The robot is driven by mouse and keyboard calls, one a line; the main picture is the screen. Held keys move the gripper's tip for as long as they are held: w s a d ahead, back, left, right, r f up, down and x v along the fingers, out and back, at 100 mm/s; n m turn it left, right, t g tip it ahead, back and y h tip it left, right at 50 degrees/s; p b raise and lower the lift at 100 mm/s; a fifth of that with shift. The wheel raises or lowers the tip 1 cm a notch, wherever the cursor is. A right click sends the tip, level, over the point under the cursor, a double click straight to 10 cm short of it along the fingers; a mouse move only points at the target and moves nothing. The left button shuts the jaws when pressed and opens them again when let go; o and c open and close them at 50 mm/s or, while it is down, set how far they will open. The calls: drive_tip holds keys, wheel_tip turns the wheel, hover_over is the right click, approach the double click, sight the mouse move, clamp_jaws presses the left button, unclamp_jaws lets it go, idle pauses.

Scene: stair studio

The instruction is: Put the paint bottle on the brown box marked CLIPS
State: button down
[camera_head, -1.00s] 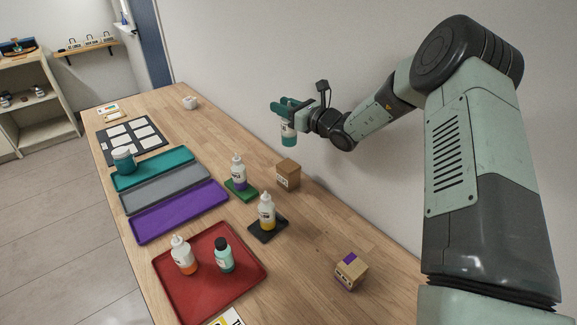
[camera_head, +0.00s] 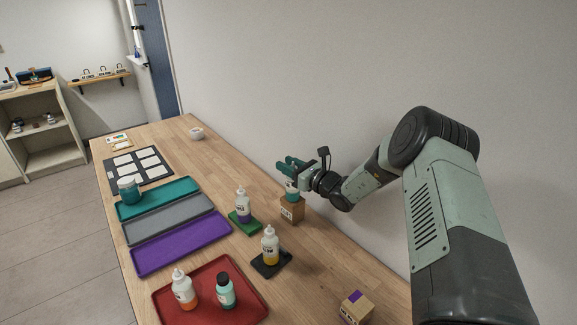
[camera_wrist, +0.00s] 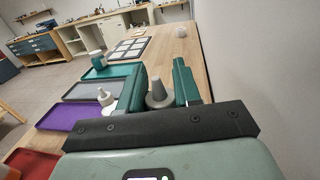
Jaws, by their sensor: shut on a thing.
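My gripper (camera_head: 290,170) is shut on a paint bottle (camera_head: 292,188) with teal paint, held upright. Its grey cone nozzle (camera_wrist: 157,92) stands between the two teal fingers in the wrist view. The bottle is directly over a small brown box (camera_head: 292,211) near the wall, its base at the height of the box top. I cannot tell whether it touches the box. The box has a pale label on its front, too small to read. The box is hidden in the wrist view.
Bottles stand on a green pad (camera_head: 245,226) and a black pad (camera_head: 271,264) nearby. A red tray (camera_head: 210,318) holds two bottles. Another brown box (camera_head: 356,308) with a purple mark is at the front. Teal, grey and purple trays (camera_head: 180,243) lie left.

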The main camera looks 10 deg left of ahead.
drive_tip(key=shift+f, duration=0.15)
drive_tip(key=c, duration=0.8)
unclamp_jaws()
drive_tip(key=shift+r, duration=0.2)
drive_tip(key=v, duration=1.2)
